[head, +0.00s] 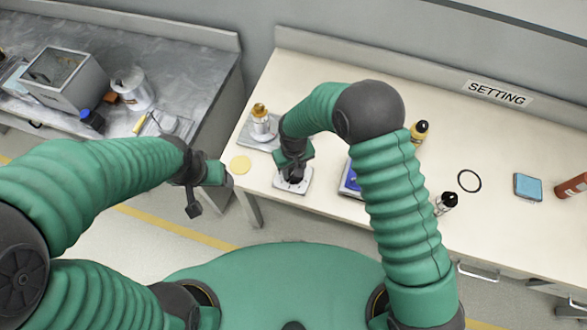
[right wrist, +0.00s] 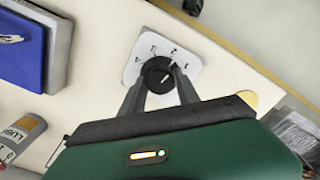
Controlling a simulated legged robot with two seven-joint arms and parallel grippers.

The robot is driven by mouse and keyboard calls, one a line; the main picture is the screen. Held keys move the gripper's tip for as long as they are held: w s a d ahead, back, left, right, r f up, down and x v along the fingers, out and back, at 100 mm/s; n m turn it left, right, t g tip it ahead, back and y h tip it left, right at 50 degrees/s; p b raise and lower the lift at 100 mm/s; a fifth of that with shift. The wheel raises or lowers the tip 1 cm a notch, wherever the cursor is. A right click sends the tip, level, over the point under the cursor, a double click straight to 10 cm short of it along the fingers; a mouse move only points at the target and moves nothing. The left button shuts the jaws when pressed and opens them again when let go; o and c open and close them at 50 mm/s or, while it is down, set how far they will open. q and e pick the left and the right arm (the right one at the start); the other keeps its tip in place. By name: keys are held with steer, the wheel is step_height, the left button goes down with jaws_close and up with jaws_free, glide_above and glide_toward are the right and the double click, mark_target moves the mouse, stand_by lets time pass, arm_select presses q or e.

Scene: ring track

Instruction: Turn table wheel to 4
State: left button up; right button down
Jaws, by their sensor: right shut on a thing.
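The table wheel is a small black round knob (right wrist: 160,74) on a white dial plate (right wrist: 135,72) with numerals around its upper side in the right wrist view. A pale pointer mark shows on the knob; I cannot surely read which numeral it points at. In the head view the white plate (head: 304,186) lies near the front edge of the cream table. My right gripper (right wrist: 158,84) is shut on the knob, one finger on each side. My left gripper (head: 194,209) hangs in the air left of the table, away from the wheel; its jaw opening is unclear.
Near the wheel are a brass-topped device (head: 261,124), a yellow disc (head: 240,165) and a blue-topped device (head: 351,178), partly behind my right arm. Bottles, a black ring (head: 469,181) and a blue block (head: 528,187) stand farther right. A grey bench (head: 190,52) is at left.

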steer(key=n, duration=0.4)
steer(key=shift+w+a+r+n, duration=0.1)
steer(key=shift+w+r+n, duration=0.1)
steer(key=shift+w+n, duration=0.15)
steer(key=n, duration=0.4)
steer(key=shift+n+p, duration=0.25)
steer(key=shift+p, duration=0.05)
steer(key=n, duration=0.4)
steer(key=shift+n+p, duration=0.3)
steer(key=shift+p, duration=0.05)
steer(key=n, duration=0.4)
steer(key=shift+s+n+p, duration=0.1)
steer(key=shift+n+p, duration=0.2)
steer(key=shift+p, duration=0.1)
steer(key=shift+f, duration=0.1)
steer(key=c, duration=1.3)
jaws_free()
steer(key=o, duration=0.4)
steer(key=shift+f, duration=0.1)
steer(key=shift+s, duration=0.1)
